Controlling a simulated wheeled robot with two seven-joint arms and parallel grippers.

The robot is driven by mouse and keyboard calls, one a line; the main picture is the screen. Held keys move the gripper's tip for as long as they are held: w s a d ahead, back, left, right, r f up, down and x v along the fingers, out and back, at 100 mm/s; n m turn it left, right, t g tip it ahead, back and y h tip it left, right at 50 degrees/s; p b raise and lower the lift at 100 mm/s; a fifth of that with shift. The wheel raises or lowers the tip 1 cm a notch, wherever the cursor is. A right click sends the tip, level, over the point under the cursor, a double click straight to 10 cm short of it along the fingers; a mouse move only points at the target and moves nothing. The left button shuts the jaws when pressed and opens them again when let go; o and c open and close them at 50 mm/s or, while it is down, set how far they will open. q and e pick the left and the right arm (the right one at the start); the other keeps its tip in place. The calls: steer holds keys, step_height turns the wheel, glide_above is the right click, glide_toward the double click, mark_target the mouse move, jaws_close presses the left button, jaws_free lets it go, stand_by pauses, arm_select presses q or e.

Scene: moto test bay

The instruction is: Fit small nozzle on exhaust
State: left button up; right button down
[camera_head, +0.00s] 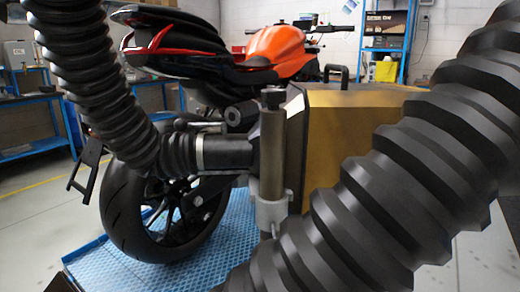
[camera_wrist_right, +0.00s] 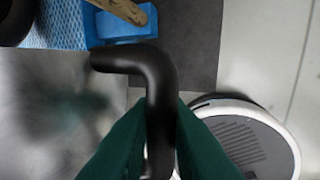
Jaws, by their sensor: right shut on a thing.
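In the right wrist view my right gripper (camera_wrist_right: 162,108) has green fingers closed on a smooth black bent tube (camera_wrist_right: 125,58). The tube runs between the fingers and turns left at its top. I cannot tell whether it belongs to the small nozzle. In the head view a black ribbed hose (camera_head: 90,75) curves down to a silver ring and a dark round end piece (camera_head: 228,152) beside an upright post (camera_head: 272,150). The motorcycle's rear wheel (camera_head: 125,215) is behind them; its exhaust outlet is not clearly visible. Neither gripper shows in the head view.
A large ribbed black shape (camera_head: 400,190) blocks the right foreground. A gold-sided box (camera_head: 350,125) with a dark top handle stands behind the post. The motorcycle, with an orange tank (camera_head: 275,50), is on a blue platform (camera_head: 220,245). Blue workbenches (camera_head: 35,148) line the left.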

steer(key=s+d+r, duration=0.3)
steer(key=s+d, duration=0.2)
steer(key=d, duration=0.2)
steer(key=shift+d+b, duration=0.35)
steer(key=shift+b, duration=0.05)
stand_by(1.1)
steer(key=shift+s+f, duration=0.1)
steer(key=shift+s, duration=0.05)
